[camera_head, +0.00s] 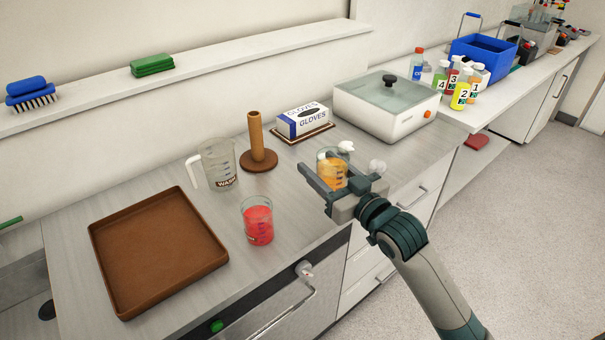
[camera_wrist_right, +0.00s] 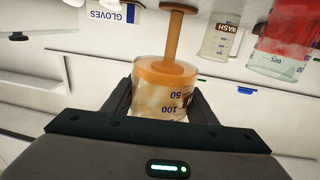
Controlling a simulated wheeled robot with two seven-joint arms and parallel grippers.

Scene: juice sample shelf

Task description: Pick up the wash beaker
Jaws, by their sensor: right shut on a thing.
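The wash beaker (camera_head: 218,168) is a clear jug with a white handle and a "WASH" label. It stands upright on the counter behind the brown tray, and also shows in the right wrist view (camera_wrist_right: 220,40). My right gripper (camera_head: 333,184) is shut on a small clear beaker of orange liquid (camera_head: 332,169), at the counter's front right, well away from the wash beaker. That held beaker fills the jaws in the wrist view (camera_wrist_right: 160,98). My left gripper is not in view.
A beaker of red liquid (camera_head: 258,222) stands near the front edge. A brown tray (camera_head: 107,279) lies at left. A wooden post stand (camera_head: 257,160) is right beside the wash beaker. A glove box (camera_head: 303,121) and a lidded white machine (camera_head: 388,115) stand behind. Numbered bottles (camera_head: 460,96) are farther right.

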